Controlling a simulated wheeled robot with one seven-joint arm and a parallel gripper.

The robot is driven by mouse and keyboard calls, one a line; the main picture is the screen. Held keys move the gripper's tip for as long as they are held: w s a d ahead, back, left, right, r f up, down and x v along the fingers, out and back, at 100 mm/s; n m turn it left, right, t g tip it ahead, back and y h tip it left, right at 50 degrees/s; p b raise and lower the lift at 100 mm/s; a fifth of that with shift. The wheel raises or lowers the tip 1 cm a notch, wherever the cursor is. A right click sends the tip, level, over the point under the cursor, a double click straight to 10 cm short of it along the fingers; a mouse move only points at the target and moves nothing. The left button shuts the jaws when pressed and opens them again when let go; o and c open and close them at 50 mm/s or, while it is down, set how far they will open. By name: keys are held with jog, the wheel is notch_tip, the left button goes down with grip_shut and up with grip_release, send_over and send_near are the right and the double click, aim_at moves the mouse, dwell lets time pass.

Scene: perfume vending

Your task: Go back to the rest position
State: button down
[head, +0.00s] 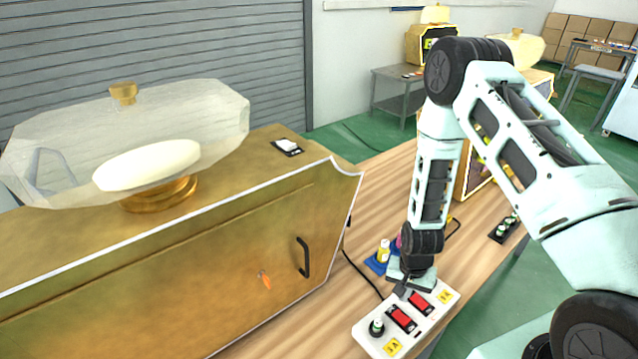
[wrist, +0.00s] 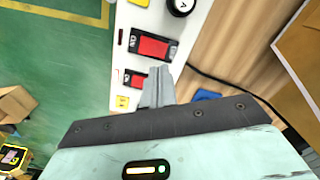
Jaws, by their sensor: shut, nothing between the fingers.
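My gripper (head: 402,290) is low over a white switch panel (head: 368,338) on the wooden table. In the wrist view my gripper (wrist: 157,75) shows its two fingers pressed together, with nothing between them. The fingertips are close to the red rocker switches; one red switch (head: 402,318) and a second red switch (head: 421,303) show in the head view. In the wrist view a red switch (wrist: 148,47) lies just beyond the fingertips. I cannot tell whether the fingers touch the panel. A dark round knob (head: 377,327) sits at the panel's near left end.
A gold cabinet (head: 240,285) with a black handle stands left of the panel, carrying a clear domed vessel (head: 125,140). Small bottles in a blue holder (head: 377,262) stand just behind my gripper. A black cable crosses the table (head: 325,300). A grey side table (head: 395,90) stands behind.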

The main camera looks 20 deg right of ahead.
jog(key=s+a+r+n+y+b, duration=0.15)
jog(key=a+r+n+b, duration=0.45)
jog(key=a+r, duration=1.05)
jog(key=s+a+r+n+b, duration=0.2)
jog(key=s+a+r+n, duration=0.1)
jog(key=s, duration=0.5)
jog(key=s+a+r+n+b, duration=0.2)
jog(key=s+a+r+n, duration=0.1)
jog(key=s+r+n, duration=0.3)
jog(key=shift+s+r+n+h, duration=0.3)
jog(key=shift+s+n+h, duration=0.15)
jog(key=shift+s, duration=0.7)
